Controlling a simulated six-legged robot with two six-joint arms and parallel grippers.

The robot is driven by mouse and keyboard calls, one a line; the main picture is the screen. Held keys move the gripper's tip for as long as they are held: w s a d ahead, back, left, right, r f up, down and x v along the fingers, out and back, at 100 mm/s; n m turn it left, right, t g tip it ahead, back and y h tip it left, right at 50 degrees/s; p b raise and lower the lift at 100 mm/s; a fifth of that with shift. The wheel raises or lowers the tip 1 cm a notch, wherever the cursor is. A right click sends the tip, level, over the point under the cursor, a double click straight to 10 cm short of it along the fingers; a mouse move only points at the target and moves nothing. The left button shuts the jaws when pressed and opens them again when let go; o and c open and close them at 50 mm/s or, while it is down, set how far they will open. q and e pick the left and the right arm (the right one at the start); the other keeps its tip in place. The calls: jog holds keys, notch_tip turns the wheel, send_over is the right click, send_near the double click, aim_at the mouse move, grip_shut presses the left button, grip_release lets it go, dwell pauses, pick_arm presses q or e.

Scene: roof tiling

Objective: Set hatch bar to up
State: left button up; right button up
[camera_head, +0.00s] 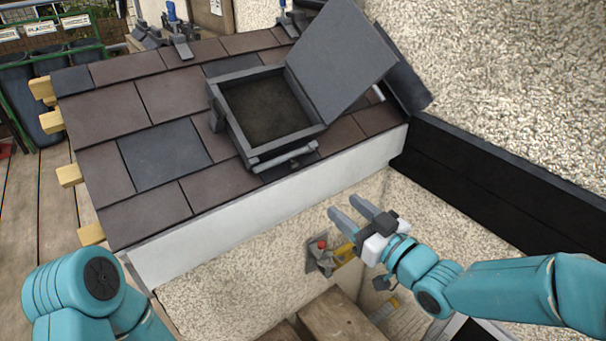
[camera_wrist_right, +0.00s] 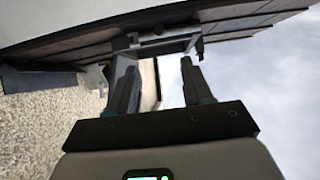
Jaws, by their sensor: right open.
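The roof hatch (camera_head: 222,104) is a dark grey square frame set in the tiles, with its flat lid (camera_head: 342,60) raised open on the right. The hatch bar (camera_head: 284,156) is a slim grey bar along the frame's near edge, and looks lowered. My right gripper (camera_head: 345,207) is open and empty, below and right of the bar, apart from it, in front of the white fascia. In the right wrist view the open fingers (camera_wrist_right: 157,75) point toward the hatch edge and the bar (camera_wrist_right: 164,37). My left gripper is out of view; only my left arm shows.
Brown and slate-grey tiles (camera_head: 165,155) cover the roof around the hatch. A white fascia (camera_head: 270,207) runs below its edge. A black band (camera_head: 500,187) and rough wall (camera_head: 500,70) bound the right. Clamp-like tools (camera_head: 181,40) stand along the far ridge.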

aim_at(297, 168)
jog(key=x, duration=1.5)
jog(key=shift+w+a, duration=0.25)
jog(key=shift+w, duration=0.1)
jog(key=shift+c, duration=0.3)
jog(key=shift+f, duration=0.1)
grip_shut()
